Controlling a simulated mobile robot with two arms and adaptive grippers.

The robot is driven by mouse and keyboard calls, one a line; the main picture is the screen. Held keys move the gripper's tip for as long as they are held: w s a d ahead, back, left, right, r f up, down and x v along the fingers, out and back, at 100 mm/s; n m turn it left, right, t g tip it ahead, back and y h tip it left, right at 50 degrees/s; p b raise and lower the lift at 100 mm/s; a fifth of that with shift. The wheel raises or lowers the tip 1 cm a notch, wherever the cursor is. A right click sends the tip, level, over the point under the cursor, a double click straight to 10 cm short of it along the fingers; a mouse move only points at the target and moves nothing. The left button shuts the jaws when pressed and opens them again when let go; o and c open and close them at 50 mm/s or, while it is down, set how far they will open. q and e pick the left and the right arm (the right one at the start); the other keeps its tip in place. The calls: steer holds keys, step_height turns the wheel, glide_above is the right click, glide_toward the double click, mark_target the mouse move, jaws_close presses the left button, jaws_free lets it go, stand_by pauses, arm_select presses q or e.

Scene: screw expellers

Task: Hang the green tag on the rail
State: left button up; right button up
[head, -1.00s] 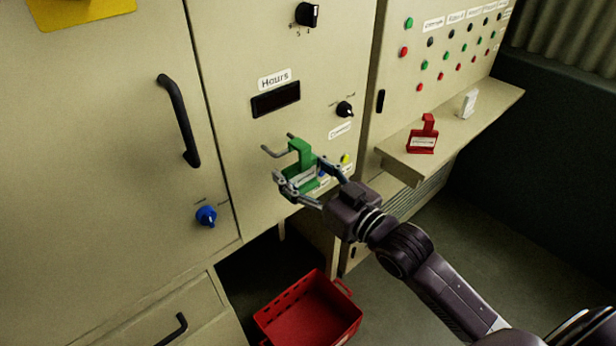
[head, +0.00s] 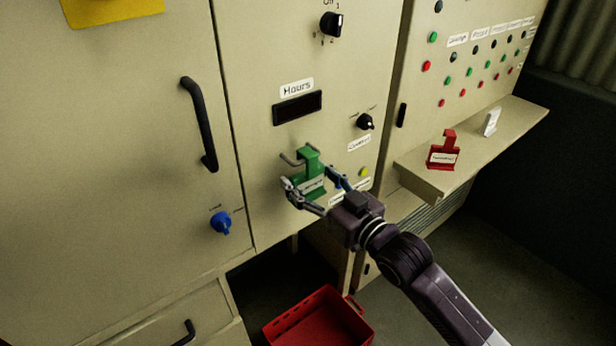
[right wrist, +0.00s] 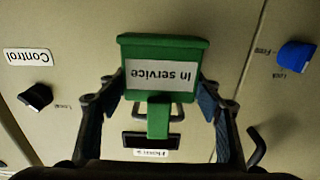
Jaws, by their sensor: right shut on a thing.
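The green tag (head: 309,186) has a hooked top and a white label reading "In service". It is upright in front of the cabinet panel. My right gripper (head: 309,178) is shut on the tag, one finger at each side. The grey metal rail (head: 289,160) sticks out of the panel below the Hours display. The tag's hook is at the rail and covers part of it; I cannot tell whether they touch. The right wrist view shows the tag (right wrist: 160,68) upside down, with the rail (right wrist: 176,118) behind its hook. My left gripper is not in view.
A red tag (head: 443,156) and a white object (head: 491,122) stand on the shelf (head: 425,178) at right. A red crate (head: 322,322) is on the floor below. A black handle (head: 199,125) and a blue knob (head: 221,223) stick out of the left cabinet door.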

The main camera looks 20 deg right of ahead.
steer(key=o, duration=1.2)
steer(key=shift+o, duration=0.2)
